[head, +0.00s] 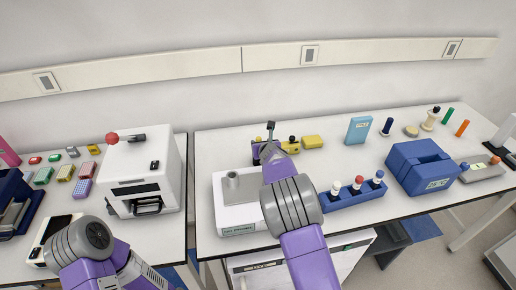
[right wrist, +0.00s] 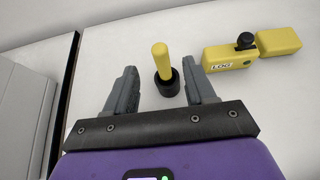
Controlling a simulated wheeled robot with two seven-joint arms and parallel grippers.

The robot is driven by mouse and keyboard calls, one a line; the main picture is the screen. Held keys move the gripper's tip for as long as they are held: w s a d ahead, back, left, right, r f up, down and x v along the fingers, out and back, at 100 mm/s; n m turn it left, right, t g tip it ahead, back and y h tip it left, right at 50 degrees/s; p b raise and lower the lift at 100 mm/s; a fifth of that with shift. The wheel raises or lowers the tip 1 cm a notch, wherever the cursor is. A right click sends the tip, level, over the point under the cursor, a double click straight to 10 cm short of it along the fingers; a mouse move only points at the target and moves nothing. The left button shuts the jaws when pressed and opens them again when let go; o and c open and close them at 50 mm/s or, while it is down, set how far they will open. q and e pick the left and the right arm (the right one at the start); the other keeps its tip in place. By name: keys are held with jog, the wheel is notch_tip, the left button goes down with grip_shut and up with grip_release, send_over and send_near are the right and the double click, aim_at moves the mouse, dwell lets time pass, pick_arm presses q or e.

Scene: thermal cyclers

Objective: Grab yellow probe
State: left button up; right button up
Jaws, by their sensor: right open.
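The yellow probe (right wrist: 160,58) stands upright in a small black round base (right wrist: 167,84) in the right wrist view. My right gripper (right wrist: 158,68) is open, with one grey finger on each side of the probe. A gap shows between the probe and both fingers, and nothing is held. In the head view my right gripper (head: 268,148) is at the back of the middle bench, where the arm and gripper largely hide the probe. My left arm shows at the lower left of the head view, but its gripper is not in view.
A yellow device marked LOG (right wrist: 230,58) with a black knob and a yellow block (right wrist: 280,41) lie right of the probe. A white balance (head: 233,215) is in front. A blue rack (head: 350,196) and a blue box (head: 422,167) stand right. A white machine (head: 143,170) stands left.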

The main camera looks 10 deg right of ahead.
aim_at(259, 139)
jog(key=shift+r+p+x, duration=0.15)
jog(key=shift+p+x, duration=0.25)
jog(key=shift+x, duration=0.95)
jog(key=shift+r+p+x, duration=0.15)
jog(key=shift+p+x, duration=0.25)
jog(key=shift+x, duration=1)
jog(key=shift+w, duration=0.15)
jog(key=shift+c, duration=0.2)
grip_shut()
